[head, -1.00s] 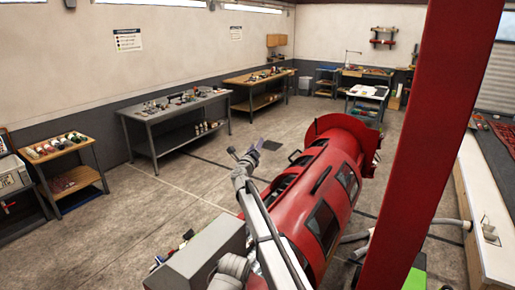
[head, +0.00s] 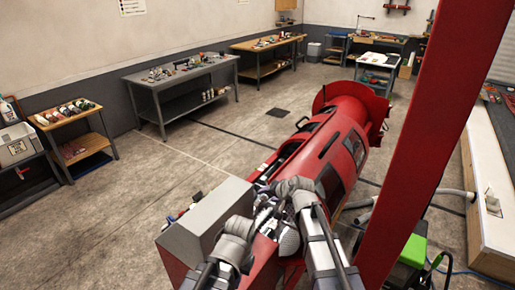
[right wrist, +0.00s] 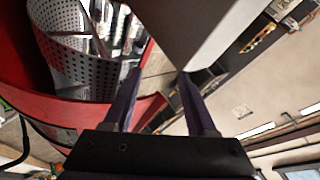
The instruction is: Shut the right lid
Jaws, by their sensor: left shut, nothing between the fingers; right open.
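The red cylindrical machine (head: 341,150) lies in the middle of the head view, with dark window panels and an opening along its left side. I cannot tell which part is the right lid. In the right wrist view, its red rim (right wrist: 60,115) surrounds a perforated metal drum (right wrist: 112,70). My right gripper (right wrist: 157,92) is open and empty, with the drum to its left and a pale grey surface ahead. In the head view, both grippers are close together at the machine's near end. My left gripper (head: 264,224) is shut and empty, partly hidden among the arm links.
A grey box (head: 205,222) stands left of the machine's near end. A red post (head: 432,150) blocks part of the right side. Workbenches (head: 180,85) line the back wall.

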